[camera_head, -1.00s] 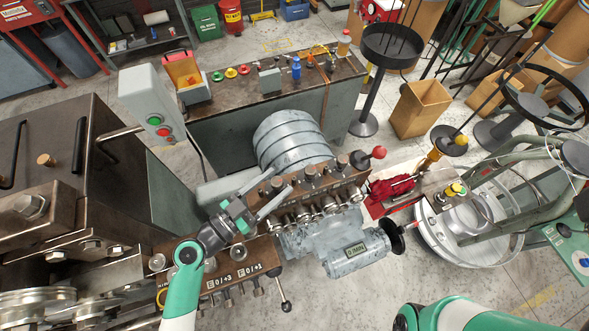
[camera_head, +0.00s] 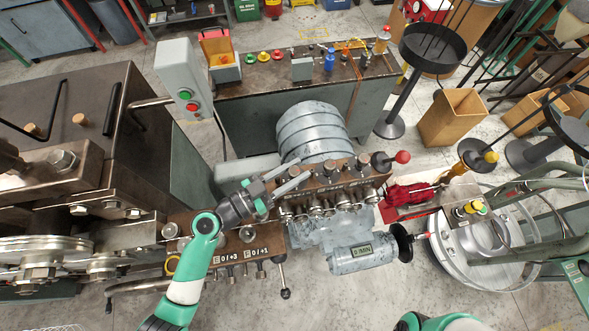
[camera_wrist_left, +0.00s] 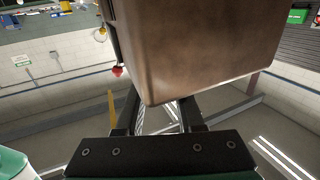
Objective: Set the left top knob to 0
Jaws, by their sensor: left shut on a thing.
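The left top knob (camera_head: 296,174) is a small dark round knob at the left end of the brown upper panel (camera_head: 345,181) in the head view. My left gripper (camera_head: 300,173) reaches over it from the left, one finger on each side, and is shut on it. The fingers hide most of the knob, and its setting cannot be read. The wrist view shows a large brown block filling the top, with my left fingers (camera_wrist_left: 160,118) partly hidden behind it. My right gripper is out of view; only part of my right arm shows at the bottom edge.
Two more top knobs (camera_head: 330,168) stand to the right, then a red-ball lever (camera_head: 401,157). A row of small knobs lines the panel's front. A lower brown panel marked E and F (camera_head: 240,258) lies under my left arm. A grey control box (camera_head: 180,80) stands behind.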

